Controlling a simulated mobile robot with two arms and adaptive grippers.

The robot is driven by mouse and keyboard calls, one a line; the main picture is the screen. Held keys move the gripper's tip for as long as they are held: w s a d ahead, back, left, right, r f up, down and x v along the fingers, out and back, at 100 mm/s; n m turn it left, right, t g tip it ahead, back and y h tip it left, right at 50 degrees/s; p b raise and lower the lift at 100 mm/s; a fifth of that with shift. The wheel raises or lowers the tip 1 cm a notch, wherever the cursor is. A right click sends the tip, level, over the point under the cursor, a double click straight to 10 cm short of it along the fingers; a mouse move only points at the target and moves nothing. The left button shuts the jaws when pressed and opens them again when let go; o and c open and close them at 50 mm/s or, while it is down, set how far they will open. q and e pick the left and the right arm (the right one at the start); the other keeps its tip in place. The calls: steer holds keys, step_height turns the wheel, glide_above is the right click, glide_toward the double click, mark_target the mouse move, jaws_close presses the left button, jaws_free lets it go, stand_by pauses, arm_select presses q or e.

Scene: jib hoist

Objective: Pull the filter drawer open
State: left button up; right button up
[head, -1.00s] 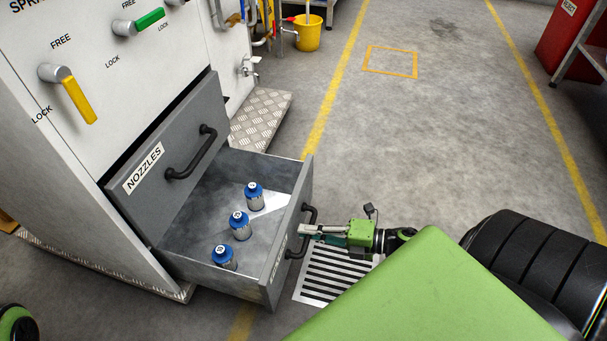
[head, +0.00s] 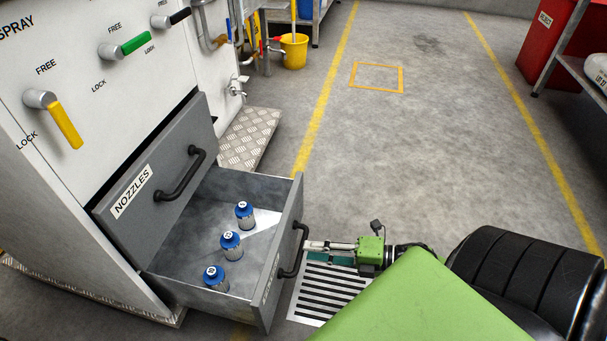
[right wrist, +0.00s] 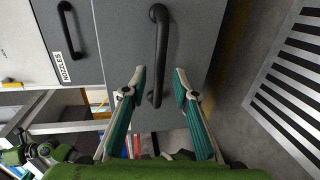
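The filter drawer (head: 280,263) is the lower grey drawer of the white cabinet, and it stands far out. Its front label is too oblique to read. Three blue-capped cartridges (head: 231,245) stand upright inside. Its black bar handle (head: 301,252) faces my right gripper (head: 306,245); the handle also shows in the right wrist view (right wrist: 160,45). There the right gripper (right wrist: 158,81) has its fingers spread, one each side of the handle's lower end, with gaps on both sides. It holds nothing. My left gripper is not in the head view.
The closed NOZZLES drawer (head: 160,175) with its own handle is above. Yellow (head: 55,118) and green (head: 125,46) levers are on the cabinet. A striped floor grate (head: 325,290) lies below my right gripper.

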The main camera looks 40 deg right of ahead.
steer(key=v, duration=0.8)
steer(key=shift+a, duration=0.1)
